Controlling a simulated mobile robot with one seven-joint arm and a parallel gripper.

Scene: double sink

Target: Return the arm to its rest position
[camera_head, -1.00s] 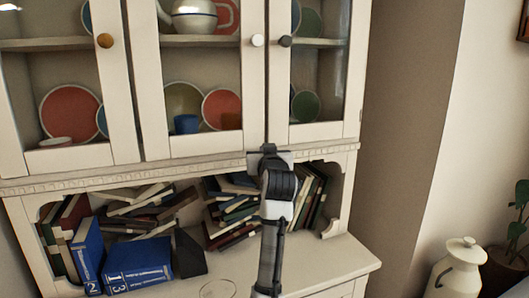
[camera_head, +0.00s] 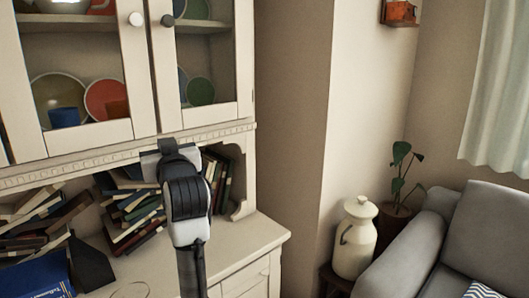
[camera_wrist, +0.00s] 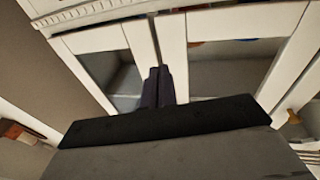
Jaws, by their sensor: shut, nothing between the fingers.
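My gripper (camera_wrist: 158,84) shows in the wrist view as two dark fingers side by side, shut with nothing held. It points toward the cream cabinet's glass doors (camera_wrist: 220,50), apart from them as far as I can tell. In the head view my arm rises at the lower left middle, in front of the cabinet (camera_head: 144,120). The fingertips are hidden there behind the wrist.
Leaning books (camera_head: 130,210) fill the cabinet's open shelf, and a blue book (camera_head: 38,278) lies at the lower left. To the right are a cream jug (camera_head: 355,240), a plant (camera_head: 397,185) and a grey sofa (camera_head: 480,230). Bare wall lies between.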

